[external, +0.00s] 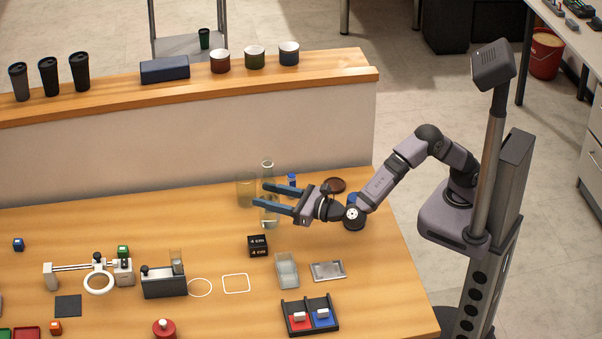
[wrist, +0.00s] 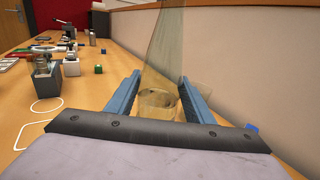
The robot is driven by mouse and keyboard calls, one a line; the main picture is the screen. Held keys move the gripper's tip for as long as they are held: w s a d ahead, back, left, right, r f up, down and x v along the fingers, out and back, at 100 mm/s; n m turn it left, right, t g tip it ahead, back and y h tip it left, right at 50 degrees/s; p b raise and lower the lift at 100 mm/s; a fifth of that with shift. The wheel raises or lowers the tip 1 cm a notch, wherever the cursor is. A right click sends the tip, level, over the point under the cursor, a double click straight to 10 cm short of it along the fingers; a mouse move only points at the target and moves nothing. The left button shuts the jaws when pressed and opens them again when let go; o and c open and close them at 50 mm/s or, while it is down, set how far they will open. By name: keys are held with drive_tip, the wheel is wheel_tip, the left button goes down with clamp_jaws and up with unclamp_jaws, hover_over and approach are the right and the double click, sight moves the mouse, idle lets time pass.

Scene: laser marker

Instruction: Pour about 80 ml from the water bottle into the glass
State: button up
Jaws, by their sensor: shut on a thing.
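The water bottle (external: 267,171) is clear, with a narrow neck, and stands about upright between the fingers of my gripper (external: 262,195). My gripper is shut on it, fingers on either side. In the wrist view the see-through bottle (wrist: 165,60) fills the space between the fingertips (wrist: 159,78), narrowing upward, with a round water-like surface low inside. I cannot tell whether its base touches the table. The clear glass (external: 245,188) stands on the table just beyond the bottle, to its left in the external view.
A small blue object (external: 292,180) and a brown round dish (external: 335,185) lie near the gripper. A black cube (external: 257,246) and clear container (external: 286,270) stand in front. A low wall (external: 190,145) runs behind. The wooden table (external: 190,220) is clear left of the glass.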

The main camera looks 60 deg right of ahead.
drive_tip(key=shift+w+a+f+n+y+b, duration=0.15)
drive_tip(key=shift+w+y+b, duration=0.25)
drive_tip(key=shift+b, duration=0.5)
drive_tip(key=shift+w+a+f+n+y+b, duration=0.1)
drive_tip(key=shift+w+n+y+b, duration=0.2)
drive_tip(key=shift+w+b, duration=0.45)
drive_tip(key=shift+w+a+f+n+y+b, duration=0.15)
drive_tip(key=shift+w+y+b, duration=0.2)
drive_tip(key=shift+b, duration=0.7)
drive_tip(key=shift+w+d+r+n+g+y+b, duration=0.4)
drive_tip(key=shift+n+g+y+b, duration=0.4)
drive_tip(key=shift+b, duration=1.7)
drive_tip(key=shift+w+d+r+n+g+y+b, duration=0.15)
drive_tip(key=shift+w+d+n+g+y+b, duration=0.7)
drive_tip(key=shift+b, duration=1.65)
drive_tip(key=shift+w+d+r+n+g+y+b, duration=0.1)
drive_tip(key=shift+r+n+g+y+b, duration=0.35)
drive_tip(key=shift+y+b, duration=1.35)
drive_tip(key=shift+f+h+b, duration=0.1)
drive_tip(key=shift+h+b, duration=0.6)
drive_tip(key=shift+b, duration=0.05)
